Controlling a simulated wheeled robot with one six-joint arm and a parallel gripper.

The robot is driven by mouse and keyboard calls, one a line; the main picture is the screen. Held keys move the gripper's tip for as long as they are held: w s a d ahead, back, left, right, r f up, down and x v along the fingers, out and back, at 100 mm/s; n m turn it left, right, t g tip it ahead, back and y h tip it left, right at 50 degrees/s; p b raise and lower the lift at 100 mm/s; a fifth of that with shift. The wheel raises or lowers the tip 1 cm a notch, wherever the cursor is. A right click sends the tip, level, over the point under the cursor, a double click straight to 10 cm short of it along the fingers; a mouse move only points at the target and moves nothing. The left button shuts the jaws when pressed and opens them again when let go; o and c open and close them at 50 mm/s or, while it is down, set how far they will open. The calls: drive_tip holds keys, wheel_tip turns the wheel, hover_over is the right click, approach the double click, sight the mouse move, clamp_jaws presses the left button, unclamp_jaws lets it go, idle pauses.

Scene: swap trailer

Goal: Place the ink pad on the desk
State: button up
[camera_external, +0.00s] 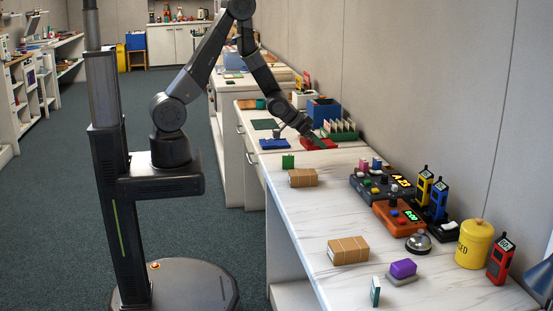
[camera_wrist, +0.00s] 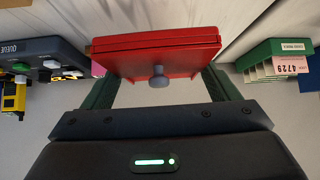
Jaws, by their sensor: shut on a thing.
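A red ink pad (camera_wrist: 155,52), a flat lidded case with a grey knob in front, is between the two dark green fingers of my gripper (camera_wrist: 155,85) in the wrist view. The fingers are shut on its sides. In the external view the red ink pad (camera_external: 318,144) is at the far end of the white marble-topped desk (camera_external: 300,215), by my gripper (camera_external: 316,141). I cannot tell whether the pad touches a surface.
A blue pad (camera_external: 273,144) lies left of it and a blue bin (camera_external: 323,110) stands behind. A green card rack (camera_external: 341,130) is close right. Brown parcels (camera_external: 348,250), control boxes (camera_external: 382,186), a bell (camera_external: 418,243) and a yellow canister (camera_external: 474,245) occupy the nearer desk. Its middle has bare patches.

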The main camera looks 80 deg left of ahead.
drive_tip(key=w+a+n+y, duration=0.3)
drive_tip(key=w+a, duration=0.1)
drive_tip(key=a, duration=0.8)
drive_tip(key=n+g+y+b, duration=0.3)
drive_tip(key=n+b, duration=0.1)
drive_tip(key=n, duration=0.1)
hover_over(281, 126)
drive_tip(key=f+b, duration=0.6)
drive_tip(key=f, duration=0.1)
drive_tip(key=shift+w+a+f, duration=0.1)
drive_tip(key=shift+a, duration=0.1)
drive_tip(key=shift+f+b, duration=0.4)
drive_tip(key=shift+b, duration=0.1)
drive_tip(key=o, duration=1.2)
drive_tip(key=shift+c, duration=0.2)
drive_tip(key=v, duration=1.4)
drive_tip(key=shift+a+b, duration=0.2)
drive_tip(key=shift+b, duration=0.1)
